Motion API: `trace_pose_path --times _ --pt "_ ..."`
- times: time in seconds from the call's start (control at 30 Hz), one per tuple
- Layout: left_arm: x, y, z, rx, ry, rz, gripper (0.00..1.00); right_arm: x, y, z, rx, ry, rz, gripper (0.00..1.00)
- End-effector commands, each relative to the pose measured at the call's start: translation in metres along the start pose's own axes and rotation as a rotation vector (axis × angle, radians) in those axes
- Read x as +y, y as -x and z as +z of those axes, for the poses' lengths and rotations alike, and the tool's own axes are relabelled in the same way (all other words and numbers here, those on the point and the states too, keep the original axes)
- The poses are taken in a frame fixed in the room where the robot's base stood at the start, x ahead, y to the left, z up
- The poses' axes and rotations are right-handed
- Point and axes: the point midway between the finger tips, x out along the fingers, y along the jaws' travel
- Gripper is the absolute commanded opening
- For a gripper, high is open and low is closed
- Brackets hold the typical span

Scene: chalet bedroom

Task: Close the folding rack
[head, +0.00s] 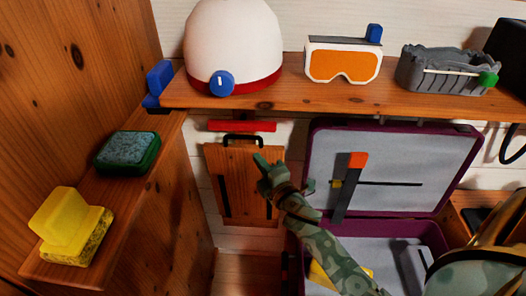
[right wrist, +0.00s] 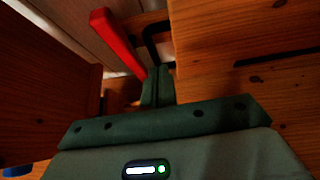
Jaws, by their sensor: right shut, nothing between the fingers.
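The folding rack appears as a wooden panel (head: 232,180) with dark slots, low against the wall below the shelf. A black handle (head: 243,140) is at its top edge, and a red bar (head: 242,126) sits just above it. My right gripper (head: 263,166) is shut and empty in front of the panel, just below the handle. In the right wrist view the shut fingers (right wrist: 157,86) point toward the black handle (right wrist: 152,45), with the red bar (right wrist: 117,42) to the left. I cannot tell whether they touch. The left gripper is not in view.
An open purple case (head: 318,170) stands right of the rack, close to my right arm. The shelf (head: 300,97) above holds a helmet (head: 232,45), goggles (head: 342,65) and a grey basket (head: 450,70). A side ledge (head: 150,170) holds sponges at left.

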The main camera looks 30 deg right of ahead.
Motion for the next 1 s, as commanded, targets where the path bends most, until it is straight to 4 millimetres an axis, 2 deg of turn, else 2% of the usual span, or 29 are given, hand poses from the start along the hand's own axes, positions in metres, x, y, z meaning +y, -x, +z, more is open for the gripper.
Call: trace_pose_path --times 0.03,0.1,0.3,0.7,0.77,1.0 --pt "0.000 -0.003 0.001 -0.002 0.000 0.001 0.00 -0.001 -0.010 0.000 0.000 0.002 0.001 0.00" --pt "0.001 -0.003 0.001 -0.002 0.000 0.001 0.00 -0.001 -0.017 0.011 0.000 0.005 -0.001 0.00" --pt "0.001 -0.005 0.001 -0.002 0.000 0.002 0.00 0.000 -0.032 0.025 0.000 0.001 0.000 0.00" --pt "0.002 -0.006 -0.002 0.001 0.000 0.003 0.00 0.000 -0.034 0.028 0.000 0.000 -0.001 0.00" --pt "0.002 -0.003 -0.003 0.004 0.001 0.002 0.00 0.002 -0.036 0.029 0.001 -0.002 -0.004 0.00" --pt "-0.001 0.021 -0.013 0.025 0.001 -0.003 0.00 0.009 -0.063 0.046 0.001 -0.040 -0.062 0.00"
